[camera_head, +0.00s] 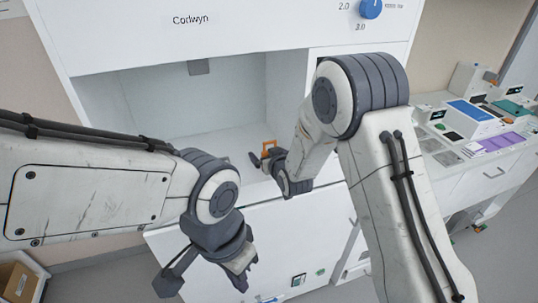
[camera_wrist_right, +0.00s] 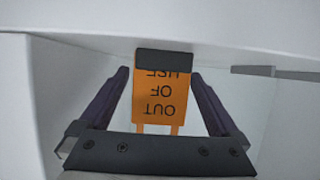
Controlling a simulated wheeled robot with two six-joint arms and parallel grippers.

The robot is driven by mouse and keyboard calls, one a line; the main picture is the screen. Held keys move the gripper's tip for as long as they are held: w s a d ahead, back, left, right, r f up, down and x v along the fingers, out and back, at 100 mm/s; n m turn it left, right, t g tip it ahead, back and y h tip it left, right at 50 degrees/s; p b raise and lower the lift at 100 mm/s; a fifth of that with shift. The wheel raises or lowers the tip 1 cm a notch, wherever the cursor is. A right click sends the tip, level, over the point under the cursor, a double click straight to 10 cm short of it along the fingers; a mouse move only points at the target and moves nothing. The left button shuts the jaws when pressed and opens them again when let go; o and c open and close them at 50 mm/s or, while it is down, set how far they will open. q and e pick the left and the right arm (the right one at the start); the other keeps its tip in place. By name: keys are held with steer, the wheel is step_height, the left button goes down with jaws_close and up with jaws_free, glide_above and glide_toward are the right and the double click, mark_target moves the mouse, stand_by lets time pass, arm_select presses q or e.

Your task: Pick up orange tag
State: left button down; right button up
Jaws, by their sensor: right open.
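The orange tag (camera_wrist_right: 154,98) reads "OUT OF USE" upside down in the right wrist view, with a dark strip across its far end. It stands between the two spread fingers of my right gripper (camera_wrist_right: 160,75), with a gap on each side. In the head view the orange tag (camera_head: 268,147) shows small inside the white cabinet, and my right gripper (camera_head: 266,162) is just in front, partly hiding it. My left gripper (camera_head: 207,272) is open and empty, low in front of the cabinet.
The white cabinet (camera_head: 130,52) has an open bay with walls and a ceiling around my right gripper. A blue knob (camera_head: 370,8) is on its upper panel. A counter with devices (camera_head: 475,120) stands at right. A cardboard box (camera_head: 18,278) is at lower left.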

steer(key=c, duration=1.4)
